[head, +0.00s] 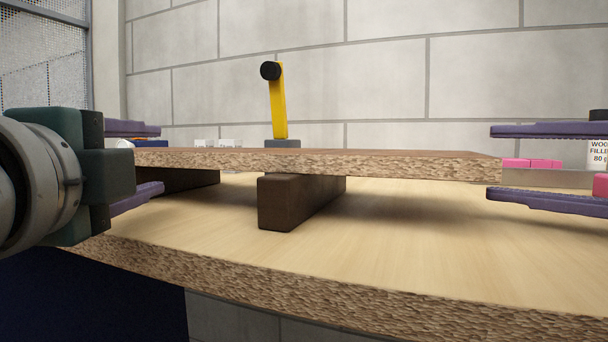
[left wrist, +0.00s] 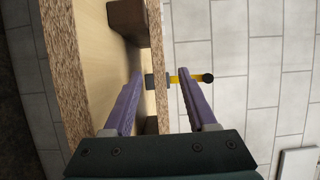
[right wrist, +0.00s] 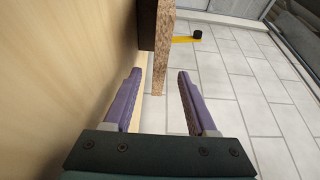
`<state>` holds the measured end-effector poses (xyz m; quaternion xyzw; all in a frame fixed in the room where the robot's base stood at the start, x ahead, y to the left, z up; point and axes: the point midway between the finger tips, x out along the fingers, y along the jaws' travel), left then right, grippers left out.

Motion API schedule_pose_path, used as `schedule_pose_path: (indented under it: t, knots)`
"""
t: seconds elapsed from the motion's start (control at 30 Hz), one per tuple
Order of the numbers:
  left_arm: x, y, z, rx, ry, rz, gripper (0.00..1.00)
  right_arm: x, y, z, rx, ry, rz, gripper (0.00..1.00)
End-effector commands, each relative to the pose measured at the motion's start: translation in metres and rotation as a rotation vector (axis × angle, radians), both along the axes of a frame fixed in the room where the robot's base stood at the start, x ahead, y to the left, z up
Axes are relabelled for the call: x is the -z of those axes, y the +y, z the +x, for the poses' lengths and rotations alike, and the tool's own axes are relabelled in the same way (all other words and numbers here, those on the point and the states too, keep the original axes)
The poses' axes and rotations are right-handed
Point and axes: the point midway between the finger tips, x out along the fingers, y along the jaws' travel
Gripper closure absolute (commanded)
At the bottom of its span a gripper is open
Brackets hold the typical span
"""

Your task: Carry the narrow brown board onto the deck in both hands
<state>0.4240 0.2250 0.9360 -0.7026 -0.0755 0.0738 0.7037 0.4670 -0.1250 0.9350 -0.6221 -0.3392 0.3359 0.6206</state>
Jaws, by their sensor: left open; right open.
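The narrow brown board (head: 300,162) lies level, raised over a light wood surface on dark brown blocks. Its speckled edge faces me. My left gripper (head: 160,158) is open, one finger above and one below the board's left end. In the left wrist view the board (left wrist: 156,60) runs between the fingers. My right gripper (head: 490,163) is open at the right end, fingertips above and below it. In the right wrist view the board end (right wrist: 161,65) reaches between the fingertips, with a gap to each finger. I cannot tell which surface is the deck.
One dark block (head: 285,205) stands under the board's middle, another (head: 185,180) near its left end. A yellow upright with a black knob (head: 277,95) stands at the board. A wood filler container (head: 598,155) and pink item (head: 530,163) are at right. A block wall is behind.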

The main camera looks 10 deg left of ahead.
Motion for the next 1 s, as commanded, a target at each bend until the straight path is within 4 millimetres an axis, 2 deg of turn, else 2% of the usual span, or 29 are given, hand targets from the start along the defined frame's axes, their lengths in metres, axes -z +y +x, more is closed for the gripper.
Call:
schedule_pose_path:
  t: [0.3, 0.43, 0.8, 1.0]
  knots:
    - [-0.001, 0.0, 0.001, 0.0, -0.002, 0.002, 0.43, -0.001, 0.0, 0.0, -0.003, 0.003, 0.002, 0.43]
    - [-0.001, 0.002, 0.008, -0.001, -0.002, 0.002, 0.43, -0.001, 0.007, 0.004, -0.003, 0.002, 0.004, 0.43]
    - [-0.001, 0.015, 0.067, -0.002, -0.001, 0.001, 0.43, -0.001, 0.059, 0.037, -0.004, 0.001, 0.003, 0.43]
    - [0.0, 0.02, 0.09, -0.002, 0.0, 0.001, 0.43, -0.001, 0.078, 0.05, -0.003, 0.002, 0.002, 0.43]
